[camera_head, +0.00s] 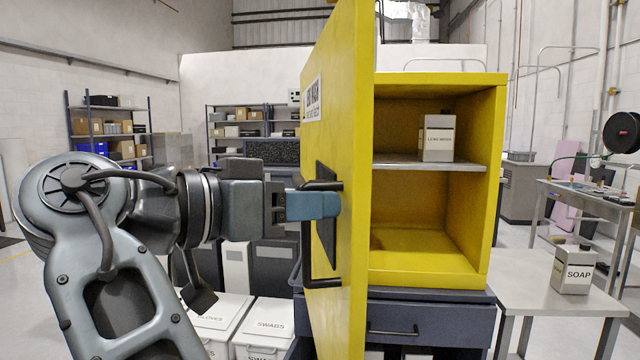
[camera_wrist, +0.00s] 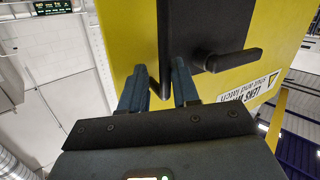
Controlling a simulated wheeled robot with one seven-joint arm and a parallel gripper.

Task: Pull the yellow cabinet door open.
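The yellow cabinet door (camera_head: 345,150) stands swung wide open, its outer face turned left toward my arm; it also fills much of the wrist view (camera_wrist: 120,40). Its black handle (camera_head: 308,262) is an upright bar on the outer face, beside a dark latch plate (camera_wrist: 185,25) with a lever (camera_wrist: 228,61). My gripper (camera_head: 330,205) has its blue fingers on either side of the handle bar and appears shut on it; the fingers also show in the wrist view (camera_wrist: 160,78). The open yellow cabinet (camera_head: 495,160) shows a shelf (camera_head: 400,162) and an empty-looking lower space.
A white labelled container (camera_head: 438,140) stands on the shelf. The cabinet rests on a dark drawer unit (camera_head: 430,320). A side table (camera_head: 530,300) with a SOAP bottle (camera_head: 573,272) stands at right. White bins (camera_head: 262,325) sit below my arm, left of the door.

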